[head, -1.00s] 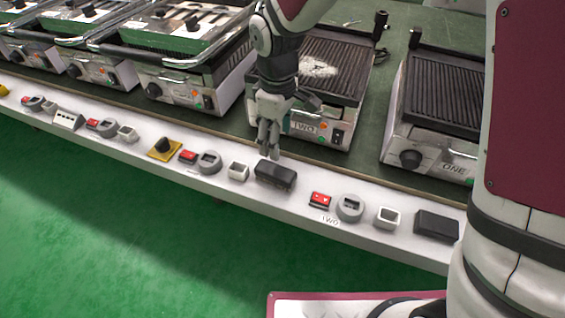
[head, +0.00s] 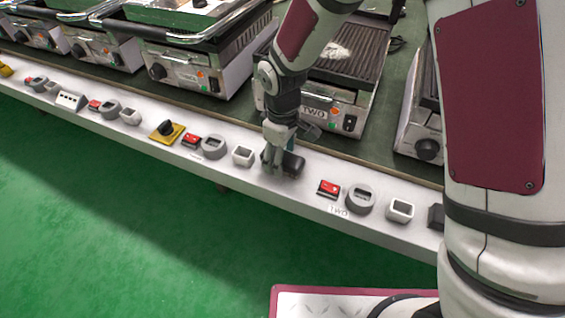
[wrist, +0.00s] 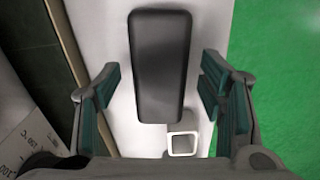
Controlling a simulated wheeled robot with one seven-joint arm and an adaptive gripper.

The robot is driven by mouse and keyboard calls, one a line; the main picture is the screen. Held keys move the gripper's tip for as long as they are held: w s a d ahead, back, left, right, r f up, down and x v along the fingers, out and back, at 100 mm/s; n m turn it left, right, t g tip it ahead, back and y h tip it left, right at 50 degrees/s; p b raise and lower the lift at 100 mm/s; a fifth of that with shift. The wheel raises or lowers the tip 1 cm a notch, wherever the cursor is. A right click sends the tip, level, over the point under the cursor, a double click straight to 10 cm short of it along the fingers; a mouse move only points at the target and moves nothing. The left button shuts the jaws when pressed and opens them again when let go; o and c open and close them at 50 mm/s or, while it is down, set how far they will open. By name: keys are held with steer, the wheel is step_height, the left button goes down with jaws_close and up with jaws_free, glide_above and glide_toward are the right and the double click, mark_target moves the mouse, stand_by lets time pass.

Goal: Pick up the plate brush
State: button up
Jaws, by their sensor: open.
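The plate brush, seen as a dark, rounded oblong block (head: 293,164), lies on the white ledge in front of the grill marked TWO. In the wrist view the dark block (wrist: 160,60) is whole, lengthwise between the fingers, with a gap on each side. My gripper (head: 279,164) points down over the block and hides its left part in the head view. In the wrist view my gripper (wrist: 160,88) is open and holds nothing. Whether the fingertips reach below the block's top is unclear.
On the ledge, a small white square holder (head: 243,156) stands left of the block and a red switch (head: 329,188) right of it. A grey round piece (head: 361,198) and another dark block (head: 436,217) are farther right. Grill TWO (head: 318,113) stands behind.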

steer(key=shift+f, duration=0.4)
steer(key=c, duration=1.3)
steer(key=shift+r, duration=0.1)
steer(key=shift+r, duration=0.4)
step_height(320, 180, up, 3)
steer(key=shift+s+r+p, duration=0.1)
steer(key=shift+p, duration=0.7)
steer(key=s, duration=0.5)
steer(key=s+a+p, duration=0.1)
steer(key=s, duration=0.4)
steer(key=s+r, duration=0.1)
steer(key=s, duration=0.4)
steer(key=shift+s+a+p, duration=0.2)
steer(key=shift+s+p, duration=0.15)
steer(key=shift+s, duration=0.05)
